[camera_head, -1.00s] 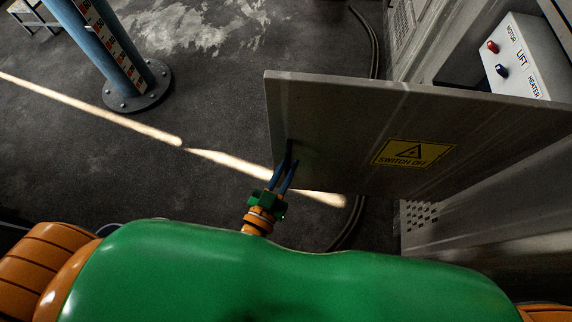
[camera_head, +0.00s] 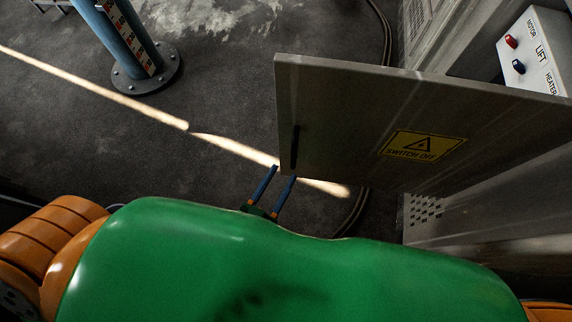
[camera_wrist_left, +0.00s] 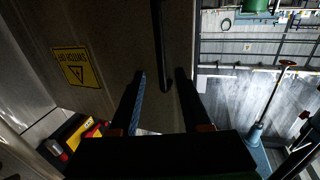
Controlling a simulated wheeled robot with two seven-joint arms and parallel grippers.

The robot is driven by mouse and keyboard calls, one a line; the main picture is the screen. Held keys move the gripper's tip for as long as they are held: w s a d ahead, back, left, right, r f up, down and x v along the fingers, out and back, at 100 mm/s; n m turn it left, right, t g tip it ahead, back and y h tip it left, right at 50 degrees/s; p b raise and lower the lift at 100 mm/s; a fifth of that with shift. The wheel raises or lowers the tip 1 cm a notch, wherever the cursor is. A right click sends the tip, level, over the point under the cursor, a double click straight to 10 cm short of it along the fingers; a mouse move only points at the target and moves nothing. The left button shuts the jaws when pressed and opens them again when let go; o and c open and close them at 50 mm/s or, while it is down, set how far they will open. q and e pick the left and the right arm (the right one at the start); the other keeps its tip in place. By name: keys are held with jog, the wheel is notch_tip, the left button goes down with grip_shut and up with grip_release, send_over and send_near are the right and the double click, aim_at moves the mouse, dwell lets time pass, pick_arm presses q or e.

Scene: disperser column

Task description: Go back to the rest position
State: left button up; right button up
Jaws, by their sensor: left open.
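My left gripper (camera_head: 273,186) shows just above my green body in the head view, with its two blue fingers apart and empty. The open cabinet door (camera_head: 350,110) stands in front of it, with a yellow "SWITCH OFF" sign (camera_head: 422,146). The door's dark handle (camera_head: 295,148) is just beyond the fingertips, apart from them. In the left wrist view the fingers (camera_wrist_left: 160,90) are spread, and the handle (camera_wrist_left: 160,50) shows between and beyond them. My right gripper is not in view.
A white control box (camera_head: 535,55) with red and blue switches is on the cabinet at the right. A blue column (camera_head: 125,40) with a bolted round base stands at upper left. A cable lies on the floor behind the door. The floor (camera_head: 90,150) at left is clear.

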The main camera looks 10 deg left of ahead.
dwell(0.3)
pick_arm(q)
jog(key=s+a+f+g+y+p, duration=0.1)
jog(key=s+a+f+g, duration=0.15)
jog(key=f, duration=0.45)
jog(key=s+a+f+g+y, duration=0.1)
jog(key=s+f+g, duration=0.1)
jog(key=f+g, duration=0.3)
jog(key=s+a+f+g+y+p, duration=0.1)
jog(key=s+a+f+g, duration=0.15)
jog(key=f, duration=0.55)
jog(key=s+a+f+g+y, duration=0.1)
jog(key=s+a+f+g, duration=0.2)
jog(key=s, duration=0.2)
jog(key=s+a+f+n+g+y, duration=0.1)
jog(key=s+a+f+g, duration=0.2)
jog(key=s, duration=0.3)
jog(key=shift+s+a+p, duration=0.3)
jog(key=shift+a+p, duration=0.05)
